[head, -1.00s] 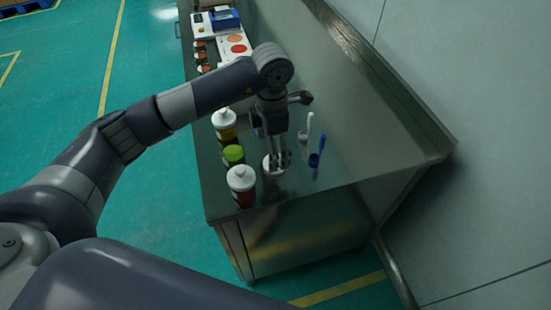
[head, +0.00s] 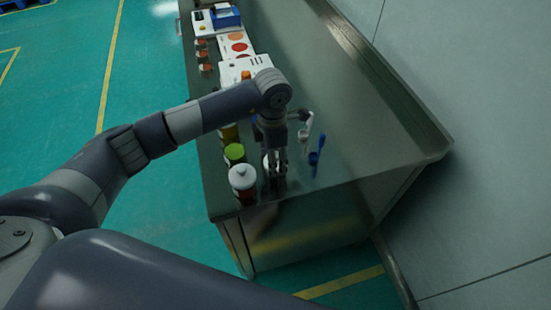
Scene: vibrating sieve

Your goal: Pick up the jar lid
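The jar lid (head: 266,161) is a small white disc lying on the steel bench, in the head view beside the green-capped jar. My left gripper (head: 277,190) points down over the bench, just in front of the lid and to its right in the picture. Its fingers and wrist hide part of the lid, and I cannot tell whether they touch it. The gap between the fingers is too small and dark to tell whether they are open or shut. My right gripper is not in view.
A white-capped jar (head: 243,180) and a green-capped jar (head: 234,152) stand close at the left edge of the bench (head: 345,120). A blue spoon (head: 317,152) and a white spoon (head: 304,134) lie to the right. The bench beyond them is clear.

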